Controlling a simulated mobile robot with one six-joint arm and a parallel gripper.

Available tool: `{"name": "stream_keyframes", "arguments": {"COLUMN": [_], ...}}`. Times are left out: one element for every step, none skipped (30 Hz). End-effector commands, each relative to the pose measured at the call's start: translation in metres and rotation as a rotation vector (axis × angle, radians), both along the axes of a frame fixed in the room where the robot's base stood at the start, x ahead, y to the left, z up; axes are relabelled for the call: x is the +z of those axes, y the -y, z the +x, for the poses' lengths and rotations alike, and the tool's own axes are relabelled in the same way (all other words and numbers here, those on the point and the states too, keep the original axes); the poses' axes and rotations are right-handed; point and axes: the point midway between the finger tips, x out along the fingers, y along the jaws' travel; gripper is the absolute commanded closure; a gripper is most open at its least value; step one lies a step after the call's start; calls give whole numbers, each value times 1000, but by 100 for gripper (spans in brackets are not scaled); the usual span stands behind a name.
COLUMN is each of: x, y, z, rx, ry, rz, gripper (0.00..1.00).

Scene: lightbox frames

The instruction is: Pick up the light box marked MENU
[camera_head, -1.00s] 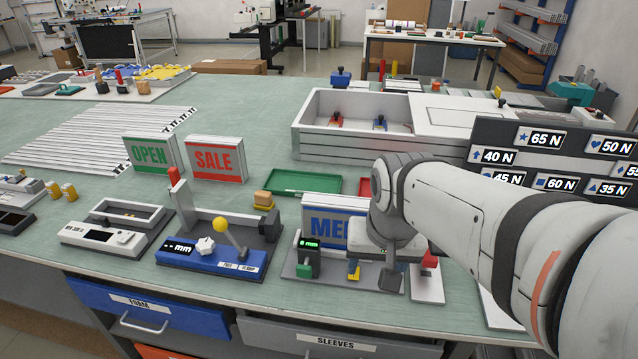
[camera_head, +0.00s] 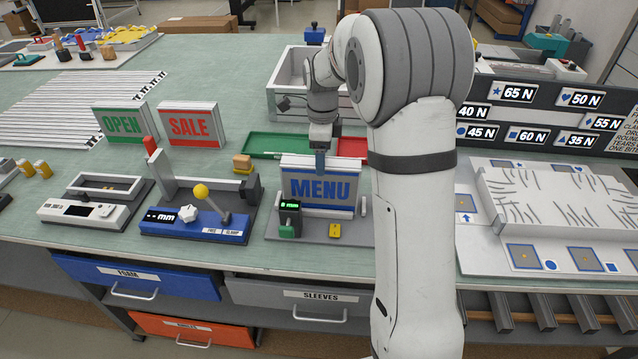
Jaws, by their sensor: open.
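The light box marked MENU (camera_head: 318,190) stands upright on a grey fixture on the bench, with blue letters on a pale face and a blue strip along its bottom. My gripper (camera_head: 321,160) points down at the top edge of the MENU box, near its middle. A finger overlaps the upper part of the box's face in this view. The other finger is hidden, and I cannot tell whether the gripper touches the box. The jaws are open.
The OPEN (camera_head: 121,122) and SALE (camera_head: 192,124) light boxes stand to the left. A blue device with a yellow-knobbed lever (camera_head: 202,192) is left of the MENU fixture. A green tray (camera_head: 268,144) and a red tray (camera_head: 352,147) lie behind. The dark label board (camera_head: 490,115) stands right.

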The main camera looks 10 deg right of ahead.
Motion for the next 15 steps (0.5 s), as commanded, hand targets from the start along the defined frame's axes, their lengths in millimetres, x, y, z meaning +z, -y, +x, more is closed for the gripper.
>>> {"name": "stream_keyframes", "arguments": {"x": [-6,-9,-13,-16,-20,-26,-31,-35,-42,-46,-50,-54,-56,-58,-59], "y": [0,-1,-1,-1,-2,-2,-3,-3,-4,-4,-4,-4,-4,-4,-4], "z": [-1,-1,-2,-2,-2,-3,-3,-4,-4,-3,-4,-3,-3,-3,-3], "rx": [1,1,2,2,2,3,3,3,3,3,3,3,3,4,4], "ry": [-2,-3,-3,-2,-3,-3,-5,-4,-3,-3,-3,-2,-1,0,0], "rz": [0,0,0,0,0,0,0,0,0,0,0,0,0,0,0], "gripper": [29,29,29,29,29,29,29,29,29,29,29,29,29,29,29]}}
